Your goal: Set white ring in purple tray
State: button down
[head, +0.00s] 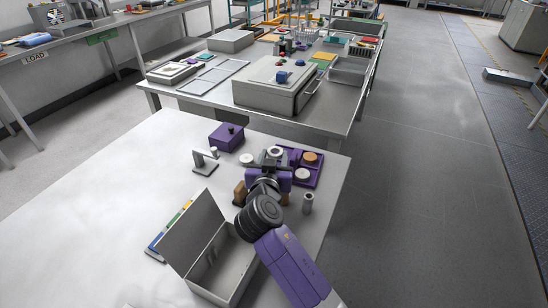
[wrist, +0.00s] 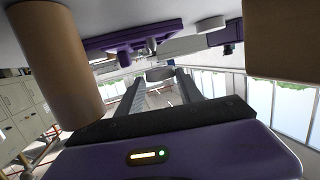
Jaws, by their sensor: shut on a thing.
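My gripper (head: 273,157) is shut on the white ring (head: 275,152), which shows at its fingertips. In the wrist view, the two fingers converge on a pale grey piece (wrist: 160,74), likely the same ring. The purple tray (head: 319,170) is on the near table, just right of my gripper. A tan round piece (head: 310,158) and a white round piece (head: 303,174) sit in it. My gripper hides its left part. The ring is by the tray's left back side in the picture; its height above it cannot be told. A purple surface (wrist: 130,36) shows in the wrist view.
A purple box (head: 228,137) with a dark knob and a metal stand (head: 204,161) are left of my gripper. A grey cylinder (head: 308,203) stands to the right. A brown block (head: 239,194) and open metal box (head: 235,263) are nearer.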

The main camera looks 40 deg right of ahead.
jog(key=shift+s+a+f+b, duration=0.2)
jog(key=shift+s+a+b, duration=0.15)
dwell(0.7)
jog(key=shift+f, duration=0.15)
dwell(0.4)
jog(key=shift+c, duration=1.9)
grip_release()
notch_tip(320, 180, up, 7)
jog(key=p, duration=0.4)
